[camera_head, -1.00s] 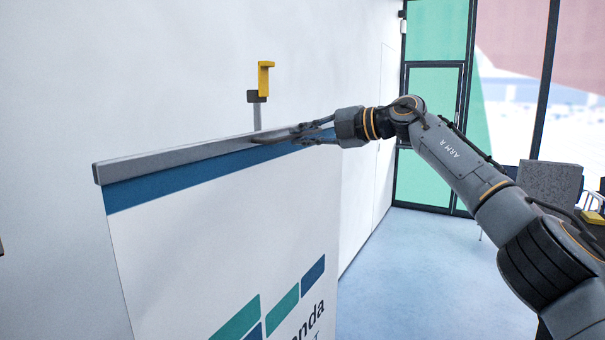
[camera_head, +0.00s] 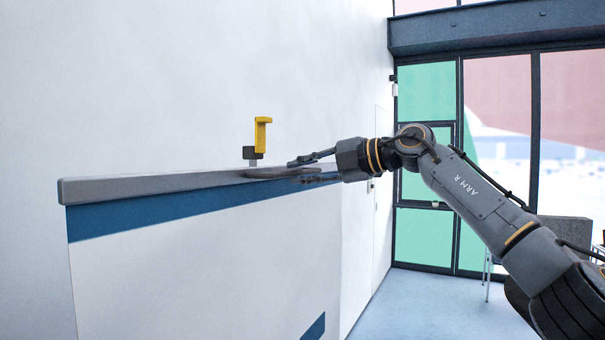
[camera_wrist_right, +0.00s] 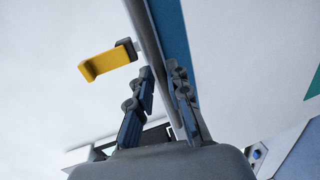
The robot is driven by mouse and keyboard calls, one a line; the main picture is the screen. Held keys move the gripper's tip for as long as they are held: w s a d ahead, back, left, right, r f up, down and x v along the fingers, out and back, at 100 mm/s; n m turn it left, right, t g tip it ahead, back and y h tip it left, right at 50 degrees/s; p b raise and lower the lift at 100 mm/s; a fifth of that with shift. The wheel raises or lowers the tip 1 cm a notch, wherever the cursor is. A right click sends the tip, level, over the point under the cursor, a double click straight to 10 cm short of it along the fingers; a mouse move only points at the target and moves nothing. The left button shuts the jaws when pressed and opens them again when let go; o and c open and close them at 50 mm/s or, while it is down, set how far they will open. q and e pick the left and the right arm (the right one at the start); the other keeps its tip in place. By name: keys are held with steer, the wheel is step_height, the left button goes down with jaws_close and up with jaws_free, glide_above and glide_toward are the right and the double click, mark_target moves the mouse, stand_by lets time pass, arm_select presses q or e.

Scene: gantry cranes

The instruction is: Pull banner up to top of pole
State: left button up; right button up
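The banner (camera_head: 200,260) is white with a blue band at the top and hangs from a grey top bar (camera_head: 150,186). The bar and blue band also show in the right wrist view (camera_wrist_right: 172,30). The pole's top carries a yellow hook (camera_head: 262,135) on a dark block, just above and behind the bar; the hook is at the left in the right wrist view (camera_wrist_right: 105,63). My right gripper (camera_head: 290,170) is shut on the top bar, one finger on each side (camera_wrist_right: 161,72). Most of the pole is hidden behind the banner. My left gripper is not in view.
A white wall (camera_head: 180,80) stands close behind the banner. Green and pink glass panels (camera_head: 425,240) stand at the right. A grey chair or box (camera_head: 565,230) is at the far right. Blue floor (camera_head: 430,305) lies open beyond the banner.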

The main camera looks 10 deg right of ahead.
steer(key=shift+o, duration=0.8)
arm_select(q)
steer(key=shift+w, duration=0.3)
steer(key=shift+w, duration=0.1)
arm_select(e)
steer(key=v, duration=1.2)
steer(key=shift+s, duration=0.1)
